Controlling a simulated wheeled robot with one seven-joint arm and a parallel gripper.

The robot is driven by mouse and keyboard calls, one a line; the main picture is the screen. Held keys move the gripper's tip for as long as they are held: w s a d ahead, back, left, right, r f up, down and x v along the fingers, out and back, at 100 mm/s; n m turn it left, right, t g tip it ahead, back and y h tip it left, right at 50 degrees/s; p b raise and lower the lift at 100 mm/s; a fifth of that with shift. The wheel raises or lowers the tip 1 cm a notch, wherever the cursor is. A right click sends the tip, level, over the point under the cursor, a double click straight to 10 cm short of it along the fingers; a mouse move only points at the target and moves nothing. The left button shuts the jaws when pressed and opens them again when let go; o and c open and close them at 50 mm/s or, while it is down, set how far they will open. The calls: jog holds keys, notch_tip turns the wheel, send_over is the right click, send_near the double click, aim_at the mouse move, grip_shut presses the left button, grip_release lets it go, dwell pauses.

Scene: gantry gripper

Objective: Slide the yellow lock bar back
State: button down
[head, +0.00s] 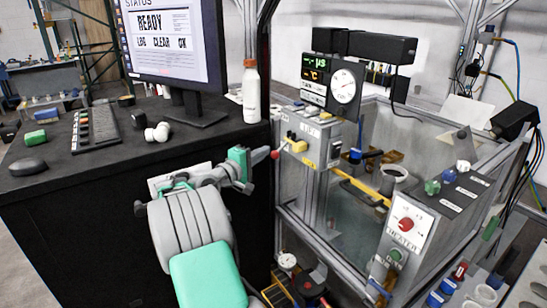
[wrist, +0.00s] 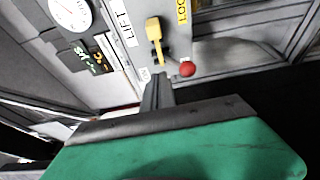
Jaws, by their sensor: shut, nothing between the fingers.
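In the wrist view the yellow piece (wrist: 154,30) stands between a "LIFT" label and a partly cut-off yellow label that seems to read "LOCK". A red ball knob (head: 275,154) sits close to it and also shows in the wrist view (wrist: 187,69). A longer yellow bar (head: 360,189) runs along the tank's front; I cannot tell which is the lock bar. My gripper (head: 261,156) is shut and empty, its tips just short of the red knob and yellow piece.
The framed tank (head: 440,130) stands right of the post, with a heater panel (head: 407,226) and red knob at its near right. The black desk (head: 110,165) with a monitor (head: 172,40) and a white bottle (head: 251,92) lies left. Gauges and displays stand behind the post.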

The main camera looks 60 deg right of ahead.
aim_at(300, 147)
jog(key=s+d+p, duration=0.2)
jog(key=s+d, duration=0.2)
jog(key=d, duration=0.3)
jog(key=shift+s+p, duration=0.3)
jog(key=shift+s, duration=0.1)
